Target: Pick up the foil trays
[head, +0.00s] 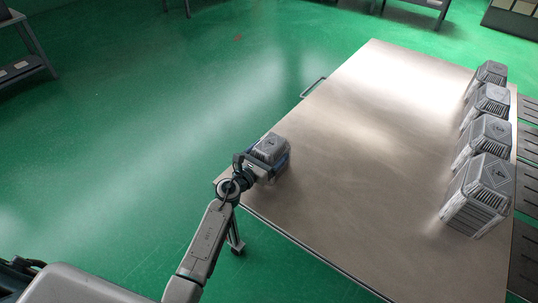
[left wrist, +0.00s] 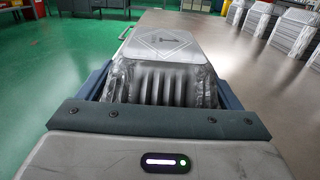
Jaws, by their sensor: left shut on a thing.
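A wrapped grey block of foil trays (head: 271,147) with a dark mark on its top is at the table's near left corner. My left gripper (head: 266,164) is shut on it, with one finger along each side. In the left wrist view the held foil trays (left wrist: 163,44) are upright between the blue-grey fingers, with ribbed sides under clear wrap. I cannot tell whether their bottom touches the table. Several similar foil tray blocks (head: 479,192) stand in a row along the table's right side. My right gripper is not in view.
The metal table (head: 350,150) is bare between the held block and the row. A handle (head: 313,87) sticks out at its left edge. Green floor (head: 120,130) is open on the left. A grey shelf (head: 30,55) stands at the far left.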

